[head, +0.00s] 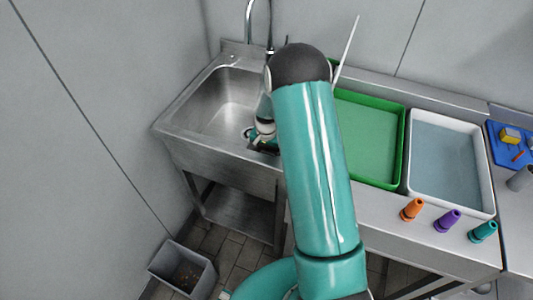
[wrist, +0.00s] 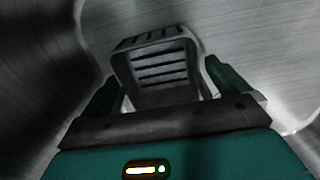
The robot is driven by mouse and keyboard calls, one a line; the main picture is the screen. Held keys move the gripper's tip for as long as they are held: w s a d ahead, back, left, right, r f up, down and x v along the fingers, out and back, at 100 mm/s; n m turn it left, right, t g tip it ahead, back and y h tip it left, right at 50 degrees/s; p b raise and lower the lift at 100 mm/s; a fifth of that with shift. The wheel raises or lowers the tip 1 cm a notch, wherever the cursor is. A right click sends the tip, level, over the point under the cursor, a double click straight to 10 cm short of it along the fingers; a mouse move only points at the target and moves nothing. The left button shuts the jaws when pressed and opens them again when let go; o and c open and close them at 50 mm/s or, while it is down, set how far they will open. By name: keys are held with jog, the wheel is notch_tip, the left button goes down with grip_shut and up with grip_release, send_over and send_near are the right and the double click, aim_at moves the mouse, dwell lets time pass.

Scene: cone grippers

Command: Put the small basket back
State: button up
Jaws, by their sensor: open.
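The small basket (wrist: 160,62) is grey with dark slots and shows in the wrist view, lying between my two dark green fingers. My gripper (wrist: 165,84) is open around it, with one finger on each side. I cannot tell whether either finger touches it. In the head view my gripper (head: 262,146) is low at the front right edge of the steel sink (head: 215,100). The basket is not clearly visible there, as my wrist and arm cover that area.
A green tray (head: 368,138) and a white tray (head: 445,155) sit right of my arm. Orange (head: 411,209), purple (head: 447,219) and teal (head: 483,232) cones stand along the counter front. A blue board (head: 510,145) is far right. A grey bin (head: 183,267) stands on the floor.

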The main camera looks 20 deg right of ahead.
notch_tip(320, 180, up, 12)
jog(key=shift+r, duration=0.15)
dwell(0.5)
